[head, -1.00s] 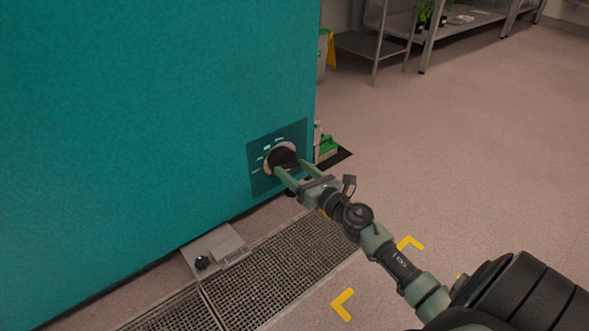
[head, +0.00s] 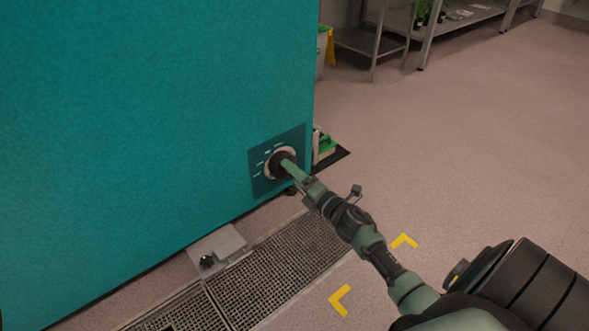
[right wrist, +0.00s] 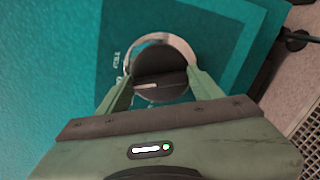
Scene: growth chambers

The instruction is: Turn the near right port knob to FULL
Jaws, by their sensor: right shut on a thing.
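The port knob (head: 279,163) is a dark round knob with a pale ring, on a darker teal square plate (head: 262,186) low on the teal chamber wall. Light marks run along the plate's upper left around the ring. My right gripper (head: 289,168) is at the knob, its fingers one behind the other in the head view. In the right wrist view the fingers (right wrist: 160,92) stand on both sides of the dark knob (right wrist: 158,66), shut on it. A pale line crosses the knob face, and a marking that seems to read FULL is left of it. My left gripper is not in view.
Yellow corner marks (head: 404,241) are on the floor. Metal shelving (head: 375,45) stands at the back. The floor to the right is clear.

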